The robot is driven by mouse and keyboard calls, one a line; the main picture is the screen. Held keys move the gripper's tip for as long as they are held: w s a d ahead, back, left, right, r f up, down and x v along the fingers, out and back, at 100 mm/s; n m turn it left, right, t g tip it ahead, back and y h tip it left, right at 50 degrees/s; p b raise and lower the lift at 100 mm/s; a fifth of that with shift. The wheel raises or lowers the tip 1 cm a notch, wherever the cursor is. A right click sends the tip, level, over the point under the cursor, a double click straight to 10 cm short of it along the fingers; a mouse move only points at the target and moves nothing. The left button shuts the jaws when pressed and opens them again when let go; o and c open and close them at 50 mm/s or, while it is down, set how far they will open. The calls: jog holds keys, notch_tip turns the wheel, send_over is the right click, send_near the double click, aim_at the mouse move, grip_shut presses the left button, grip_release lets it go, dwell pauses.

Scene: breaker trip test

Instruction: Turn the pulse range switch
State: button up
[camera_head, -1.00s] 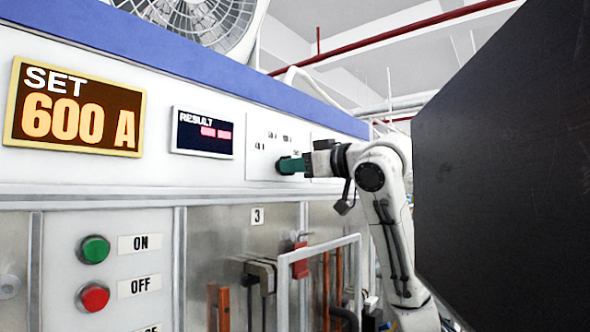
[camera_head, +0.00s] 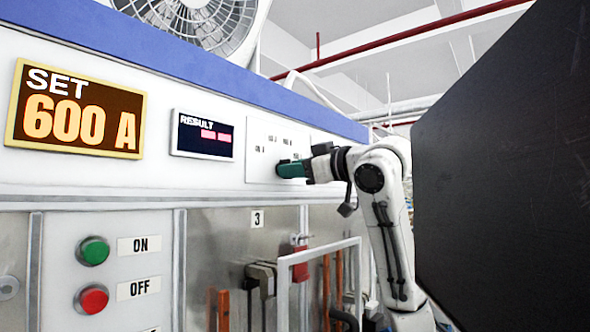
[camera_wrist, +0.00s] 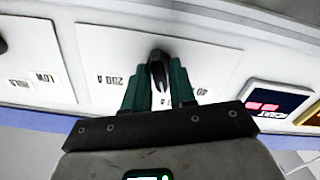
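The switch is a black knob (camera_wrist: 157,68) on a white panel (camera_wrist: 215,50), with a "200 A" label to its left and partly covered labels to its right in the wrist view. My gripper (camera_wrist: 158,75) has two green fingers, one on each side of the knob. They appear closed on it, with little or no gap showing. In the head view my gripper (camera_head: 280,169) reaches the panel from the right, and its fingers and wrist hide the knob.
The "SET 600 A" display (camera_head: 75,110) and the "RESULT" display (camera_head: 203,135) are on the cabinet left of the switch. Green (camera_head: 93,250) and red (camera_head: 92,298) buttons are lower left. A metal frame (camera_head: 284,285) stands below my arm. A large dark panel (camera_head: 505,160) fills the right.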

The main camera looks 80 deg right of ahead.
jog(key=shift+o, duration=1.3)
jog(key=b+v, duration=0.2)
jog(key=v, duration=0.8)
jog(key=shift+s+a+b, duration=0.2)
jog(key=shift+s+b, duration=0.15)
